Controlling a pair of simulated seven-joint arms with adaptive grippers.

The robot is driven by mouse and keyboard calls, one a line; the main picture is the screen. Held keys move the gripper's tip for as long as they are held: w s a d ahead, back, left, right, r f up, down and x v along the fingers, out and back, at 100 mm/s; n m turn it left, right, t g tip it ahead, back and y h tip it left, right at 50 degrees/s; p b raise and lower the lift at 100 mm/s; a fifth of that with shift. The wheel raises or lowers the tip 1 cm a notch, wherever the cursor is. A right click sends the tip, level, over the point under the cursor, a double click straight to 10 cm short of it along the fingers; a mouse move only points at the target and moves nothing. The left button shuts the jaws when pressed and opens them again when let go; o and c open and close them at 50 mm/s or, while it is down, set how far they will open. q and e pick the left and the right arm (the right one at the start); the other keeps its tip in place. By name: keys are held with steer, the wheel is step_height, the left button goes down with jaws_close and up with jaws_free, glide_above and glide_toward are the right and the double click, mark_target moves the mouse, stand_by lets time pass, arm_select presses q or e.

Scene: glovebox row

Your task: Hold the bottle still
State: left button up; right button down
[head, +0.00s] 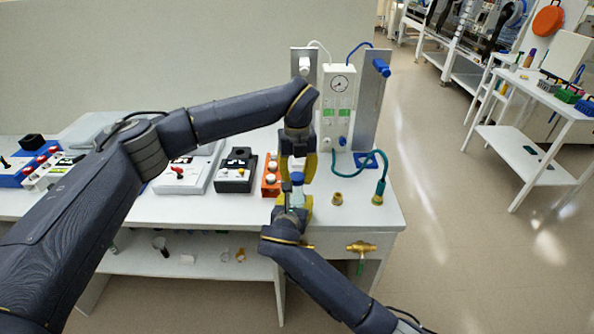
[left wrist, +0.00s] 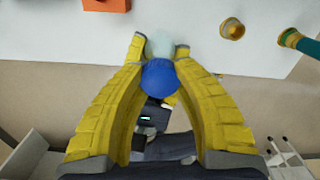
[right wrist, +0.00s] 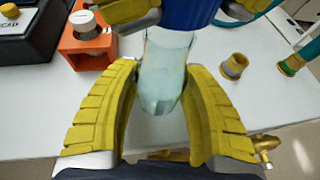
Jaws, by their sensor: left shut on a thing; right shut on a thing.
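The bottle (head: 297,192) has a pale, translucent body and a blue cap (head: 297,178). The fingers partly hide the bottle in the head view.
A gauge panel (head: 340,100) rises behind. A brass valve (head: 361,247) sits at the table's front.

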mark_target(297, 198)
arm_select(q)
steer(key=shift+f, duration=0.1)
stand_by(0.5)
steer(key=shift+f, duration=0.85)
steer(key=shift+f, duration=0.55)
stand_by(0.3)
